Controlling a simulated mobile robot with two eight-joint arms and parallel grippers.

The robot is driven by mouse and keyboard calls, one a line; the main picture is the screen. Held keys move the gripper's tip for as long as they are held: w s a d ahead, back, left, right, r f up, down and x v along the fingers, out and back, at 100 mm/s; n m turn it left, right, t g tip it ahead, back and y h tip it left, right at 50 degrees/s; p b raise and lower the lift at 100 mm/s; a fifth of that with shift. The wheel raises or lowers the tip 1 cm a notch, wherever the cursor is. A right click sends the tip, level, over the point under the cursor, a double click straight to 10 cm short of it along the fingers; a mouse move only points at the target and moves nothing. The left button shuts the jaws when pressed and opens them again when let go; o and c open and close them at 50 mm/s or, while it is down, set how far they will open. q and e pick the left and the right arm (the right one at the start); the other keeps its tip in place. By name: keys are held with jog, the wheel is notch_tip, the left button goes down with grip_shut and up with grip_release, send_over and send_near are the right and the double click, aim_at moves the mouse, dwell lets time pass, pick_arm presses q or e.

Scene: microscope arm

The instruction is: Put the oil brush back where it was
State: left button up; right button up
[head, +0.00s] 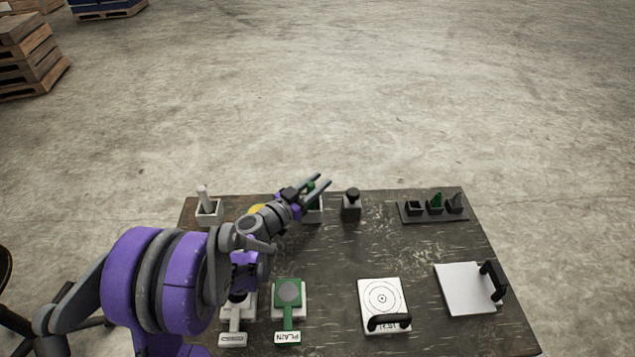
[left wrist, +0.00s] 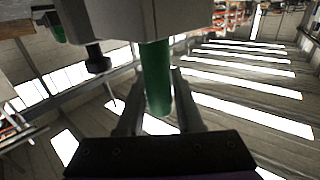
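A green handle (head: 311,187), likely the oil brush's, stands in a pale box-shaped holder (head: 318,215) at the table's far edge. In the left wrist view, which is upside down, the green handle (left wrist: 157,80) sticks out of the pale holder (left wrist: 125,18). My left gripper (head: 322,183) is at the handle, with its fingers on either side and visible gaps between them and the handle. The gripper looks open. The brush's lower end is hidden in the holder. My right gripper is not in view.
A similar holder (head: 209,215) with a pale handle stands at the far left. A dark-capped bottle (head: 351,205) stands just right of the green handle's holder. A black rack (head: 432,213) is at the far right. Slide plates and a white plate (head: 463,290) lie nearer.

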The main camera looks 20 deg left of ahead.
pick_arm(q)
jog(key=shift+o, duration=1.3)
jog(key=shift+r, duration=0.15)
jog(key=shift+s+a+r, duration=0.1)
jog(key=shift+s, duration=0.1)
jog(key=v, duration=1.1)
jog(key=shift+s+b, duration=0.3)
jog(key=shift+b, duration=0.05)
jog(key=shift+a, duration=0.1)
